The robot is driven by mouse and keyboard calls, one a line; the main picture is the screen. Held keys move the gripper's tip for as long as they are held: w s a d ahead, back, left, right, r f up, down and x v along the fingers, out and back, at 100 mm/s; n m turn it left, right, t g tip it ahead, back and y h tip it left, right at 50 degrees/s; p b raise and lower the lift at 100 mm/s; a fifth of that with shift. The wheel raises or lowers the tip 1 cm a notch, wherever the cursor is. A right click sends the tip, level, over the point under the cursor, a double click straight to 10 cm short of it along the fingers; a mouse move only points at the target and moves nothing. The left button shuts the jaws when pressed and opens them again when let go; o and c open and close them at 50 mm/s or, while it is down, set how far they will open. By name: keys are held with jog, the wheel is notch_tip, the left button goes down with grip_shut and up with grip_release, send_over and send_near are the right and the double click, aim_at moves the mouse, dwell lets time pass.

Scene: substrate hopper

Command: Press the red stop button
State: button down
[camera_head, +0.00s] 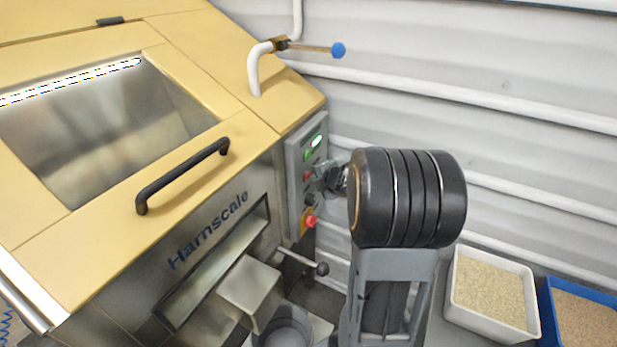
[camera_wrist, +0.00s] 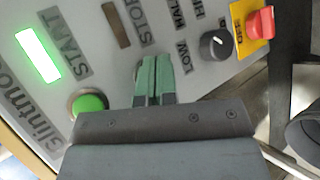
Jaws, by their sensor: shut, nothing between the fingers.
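The red stop button (camera_head: 307,176) shows in the head view as a small red spot on the grey control panel (camera_head: 294,160), just left of my gripper (camera_head: 325,177). In the wrist view my gripper (camera_wrist: 154,62) is shut and empty, its green fingers side by side in front of the panel (camera_wrist: 188,78). They point at the area just below the STOP label (camera_wrist: 152,22) and a dark indicator (camera_wrist: 116,25). The stop button is hidden behind the fingers there. I cannot tell whether the fingertips touch it.
A green start button (camera_wrist: 89,104) and lit green indicator (camera_wrist: 38,55) are left of the fingers. A black selector knob (camera_wrist: 216,45) and red switch on yellow (camera_wrist: 260,23) are right. A lever (camera_head: 304,263) sticks out below; bins of granules (camera_head: 448,290) stand right.

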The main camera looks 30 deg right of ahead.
jog(key=shift+w+a, duration=0.2)
jog(key=shift+w, duration=0.1)
dwell(0.4)
jog(key=shift+s+d, duration=0.45)
jog(key=shift+s, duration=0.25)
dwell(0.4)
jog(key=shift+s+d+p, duration=0.25)
jog(key=shift+s+d, duration=0.2)
jog(key=shift+s, duration=0.25)
jog(key=shift+s+d+p, duration=0.2)
jog(key=shift+s+d, duration=0.25)
jog(key=shift+s, duration=0.25)
jog(key=shift+s+d+p, duration=0.25)
jog(key=shift+s+d, duration=0.2)
jog(key=shift+s, duration=0.25)
